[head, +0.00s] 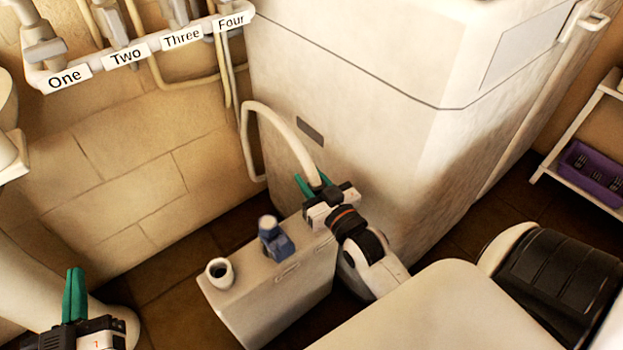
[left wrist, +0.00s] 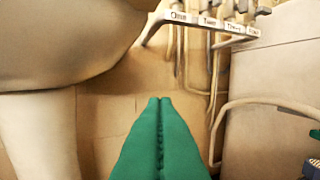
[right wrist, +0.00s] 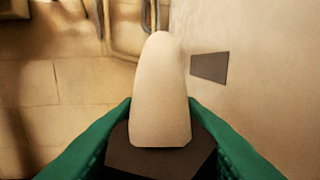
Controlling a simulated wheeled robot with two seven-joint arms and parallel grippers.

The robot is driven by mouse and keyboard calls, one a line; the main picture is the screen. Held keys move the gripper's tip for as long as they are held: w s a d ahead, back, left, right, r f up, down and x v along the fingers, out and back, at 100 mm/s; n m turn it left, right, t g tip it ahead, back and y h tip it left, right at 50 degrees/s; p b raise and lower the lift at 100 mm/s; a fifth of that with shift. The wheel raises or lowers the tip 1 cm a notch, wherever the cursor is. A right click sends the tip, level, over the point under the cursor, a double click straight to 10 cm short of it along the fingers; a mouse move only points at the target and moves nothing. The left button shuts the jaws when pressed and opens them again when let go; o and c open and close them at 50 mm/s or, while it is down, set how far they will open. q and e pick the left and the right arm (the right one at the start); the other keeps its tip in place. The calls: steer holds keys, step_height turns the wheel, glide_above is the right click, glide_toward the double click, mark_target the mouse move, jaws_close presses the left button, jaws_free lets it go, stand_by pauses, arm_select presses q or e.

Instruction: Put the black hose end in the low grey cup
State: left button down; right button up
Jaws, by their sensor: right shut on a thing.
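My right gripper (head: 318,185) is shut on the black hose end (right wrist: 160,160) of a pale hose (head: 287,130), above the right end of a pale box (head: 285,300). In the right wrist view the dark end sits between the green fingers, with the pale hose rising from it (right wrist: 160,95). A short pale grey cup (head: 220,272) with a dark opening stands upright on the box's left end, apart from the gripper. My left gripper (head: 75,295) is at the lower left of the head view, its green fingers together and empty; they also show in the left wrist view (left wrist: 160,103).
A blue fitting with a pale top (head: 274,238) stands on the box between the cup and my right gripper. A large white cabinet (head: 350,120) is close behind. Pipes labelled One to Four (head: 140,55) are on the wall. A purple crate (head: 592,172) sits on a shelf at right.

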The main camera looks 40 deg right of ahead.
arm_select(q)
steer(key=shift+d+r+t, duration=0.1)
steer(key=shift+r+t, duration=0.15)
steer(key=shift+t, duration=0.05)
arm_select(e)
steer(key=shift+f, duration=0.2)
arm_select(q)
steer(key=shift+r, duration=0.25)
arm_select(e)
steer(key=shift+f, duration=0.15)
arm_select(q)
steer(key=shift+r, duration=0.1)
steer(key=shift+r+t, duration=0.1)
steer(key=shift+t, duration=0.2)
arm_select(e)
steer(key=o, duration=0.8)
steer(key=shift+c, duration=0.2)
